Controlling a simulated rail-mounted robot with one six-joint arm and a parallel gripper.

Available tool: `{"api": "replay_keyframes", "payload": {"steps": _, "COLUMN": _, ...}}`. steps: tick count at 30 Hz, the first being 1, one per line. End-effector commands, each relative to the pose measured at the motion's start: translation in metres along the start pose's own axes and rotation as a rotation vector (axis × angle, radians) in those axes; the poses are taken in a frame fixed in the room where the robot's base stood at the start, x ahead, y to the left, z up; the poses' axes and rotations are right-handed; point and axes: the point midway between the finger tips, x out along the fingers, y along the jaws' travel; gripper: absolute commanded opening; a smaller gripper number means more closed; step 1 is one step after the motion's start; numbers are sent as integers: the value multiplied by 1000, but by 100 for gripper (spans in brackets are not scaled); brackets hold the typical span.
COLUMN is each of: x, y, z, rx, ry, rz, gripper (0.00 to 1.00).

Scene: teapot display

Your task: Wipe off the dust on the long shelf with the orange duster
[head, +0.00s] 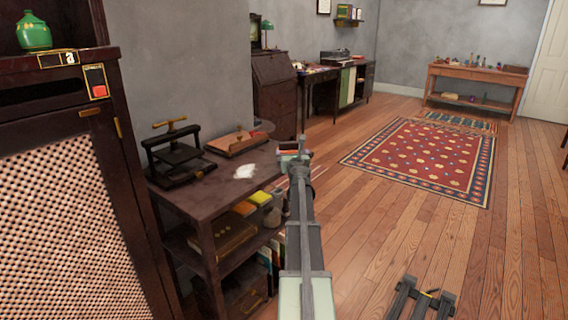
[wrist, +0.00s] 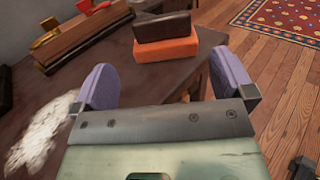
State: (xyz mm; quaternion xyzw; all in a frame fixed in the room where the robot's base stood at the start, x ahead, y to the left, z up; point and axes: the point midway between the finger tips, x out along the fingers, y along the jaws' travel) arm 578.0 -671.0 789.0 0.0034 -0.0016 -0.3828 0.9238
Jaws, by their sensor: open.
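The orange duster (wrist: 166,49), an orange block with a dark brown top, lies near the far edge of the dark wooden shelf top (wrist: 110,95). In the head view the shelf (head: 195,200) stands left of my arm. A patch of white dust (head: 245,171) lies on its top; it also shows at the left of the wrist view (wrist: 35,135). My gripper (wrist: 165,78) is open and empty, with its purple-grey fingers spread to either side below the duster in the picture. In the head view my arm partly hides the duster.
A black press (head: 178,155) and a wooden board with tools (head: 236,142) stand at the back of the shelf top. Boxes and books fill the lower levels. A dark cabinet (head: 75,180) rises at left. The wood floor (head: 400,235) at right is mostly free.

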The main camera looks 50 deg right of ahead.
Motion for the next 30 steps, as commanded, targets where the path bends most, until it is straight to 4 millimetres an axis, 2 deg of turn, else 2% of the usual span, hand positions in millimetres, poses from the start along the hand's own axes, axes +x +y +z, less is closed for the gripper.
{"api": "replay_keyframes", "payload": {"steps": 7, "x": 45, "y": 2, "z": 2, "rx": -5, "ry": 0, "rz": 4, "gripper": 100}}
{"api": "replay_keyframes", "payload": {"steps": 9, "x": 54, "y": 2, "z": 1, "rx": -5, "ry": 0, "rz": 5, "gripper": 100}}
{"api": "replay_keyframes", "payload": {"steps": 14, "x": 58, "y": 2, "z": 1, "rx": -6, "ry": 0, "rz": 5, "gripper": 100}}
{"api": "replay_keyframes", "payload": {"steps": 22, "x": 104, "y": 1, "z": 2, "rx": -7, "ry": 1, "rz": 7, "gripper": 100}}
{"api": "replay_keyframes", "payload": {"steps": 29, "x": 106, "y": 2, "z": 2, "rx": -7, "ry": 1, "rz": 6, "gripper": 100}}
{"api": "replay_keyframes", "payload": {"steps": 30, "x": 106, "y": 2, "z": 2, "rx": -7, "ry": 1, "rz": 6, "gripper": 95}}
